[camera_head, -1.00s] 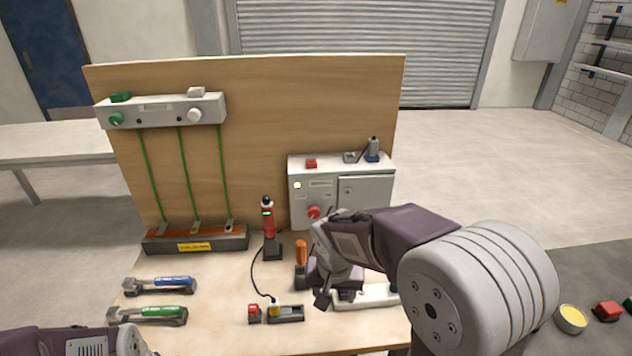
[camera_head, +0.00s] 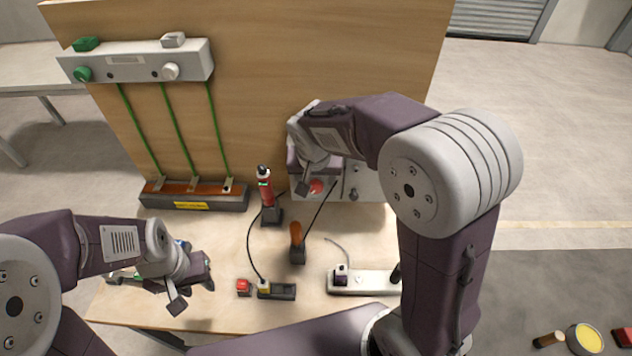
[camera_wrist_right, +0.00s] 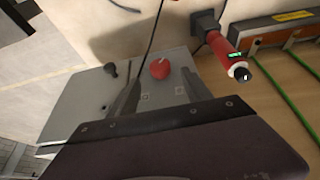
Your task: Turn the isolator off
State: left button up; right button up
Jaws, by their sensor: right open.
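The isolator is a red rotary knob (camera_head: 316,186) on the front of a grey cabinet (camera_head: 366,184). My right arm hides much of the cabinet in the head view. In the right wrist view the knob (camera_wrist_right: 160,68) shows whole on the cabinet face (camera_wrist_right: 75,100). My right gripper (camera_head: 318,192) is in front of the knob. In the wrist view my right gripper (camera_wrist_right: 160,84) is open, with one finger on each side of the knob and nothing held; contact cannot be told. My left gripper (camera_head: 192,296) is open and empty over the bench's left side.
A red tester (camera_head: 265,190) stands beside the cabinet, with a black cable running down. Green rods (camera_head: 172,130) hang at left on the wooden board (camera_head: 300,60).

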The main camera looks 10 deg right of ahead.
aim_at(315, 184)
jog(key=x, duration=0.5)
jog(key=shift+w+d+f, duration=0.1)
jog(key=shift+w+d, duration=0.05)
jog(key=shift+w, duration=0.05)
jog(key=shift+f, duration=0.4)
jog(key=shift+w, duration=0.1)
grip_shut()
